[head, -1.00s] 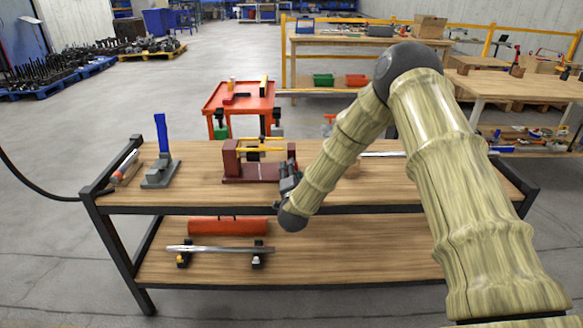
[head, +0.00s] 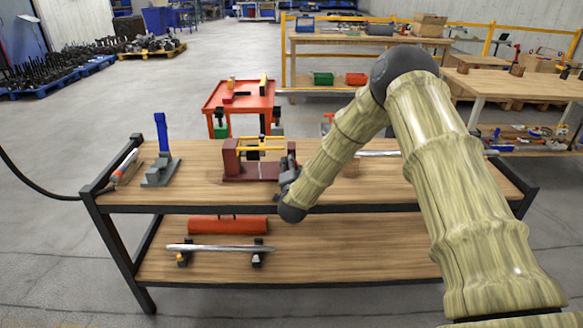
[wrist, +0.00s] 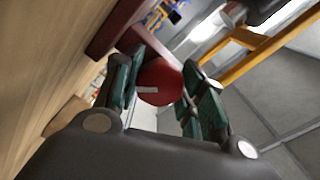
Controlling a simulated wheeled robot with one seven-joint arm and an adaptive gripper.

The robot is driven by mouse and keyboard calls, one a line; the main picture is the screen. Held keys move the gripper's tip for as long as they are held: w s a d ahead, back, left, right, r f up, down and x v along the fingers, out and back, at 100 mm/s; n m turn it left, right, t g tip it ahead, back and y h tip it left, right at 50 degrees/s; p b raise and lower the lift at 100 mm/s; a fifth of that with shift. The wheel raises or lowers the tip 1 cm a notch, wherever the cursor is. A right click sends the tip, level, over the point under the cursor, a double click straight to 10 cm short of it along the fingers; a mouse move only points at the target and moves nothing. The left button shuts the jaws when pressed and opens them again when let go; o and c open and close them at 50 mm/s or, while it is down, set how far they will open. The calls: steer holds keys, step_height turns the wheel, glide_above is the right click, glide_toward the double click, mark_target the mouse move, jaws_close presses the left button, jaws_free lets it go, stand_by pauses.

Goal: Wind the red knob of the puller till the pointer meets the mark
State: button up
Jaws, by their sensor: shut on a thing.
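The puller (head: 231,160) stands on the wooden bench top, a dark red frame with yellow rods across it. Its red knob (wrist: 160,84) shows in the wrist view as a round red face with a short pale line. My gripper (wrist: 163,72) is shut on the knob, with one green-padded finger on each side. In the head view my gripper (head: 289,176) is at the right end of the puller, and the knob is hidden there. I cannot make out the pointer or the mark in either view.
A blue upright tool on a grey base (head: 161,160) stands left of the puller. A silver bar (head: 378,153) lies to the right behind my arm. The lower shelf holds a red cylinder (head: 228,225) and a rod on supports (head: 220,247). A red cart (head: 240,97) stands behind.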

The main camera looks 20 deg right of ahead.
steer(key=shift+f+m+b, duration=0.15)
steer(key=shift+m+b, duration=0.15)
steer(key=m+b, duration=0.2)
steer(key=shift+f+b, duration=0.15)
steer(key=shift+b, duration=0.25)
steer(key=m+b, duration=0.2)
steer(key=m, duration=0.1)
steer(key=shift+b, duration=0.3)
steer(key=shift+m+b, duration=0.6)
steer(key=shift+m, duration=0.1)
steer(key=shift+r, duration=0.2)
steer(key=o, duration=0.7)
steer(key=shift+o, duration=0.2)
steer(key=shift+s, duration=0.1)
steer(key=v, duration=1.1)
steer(key=shift+s, duration=0.4)
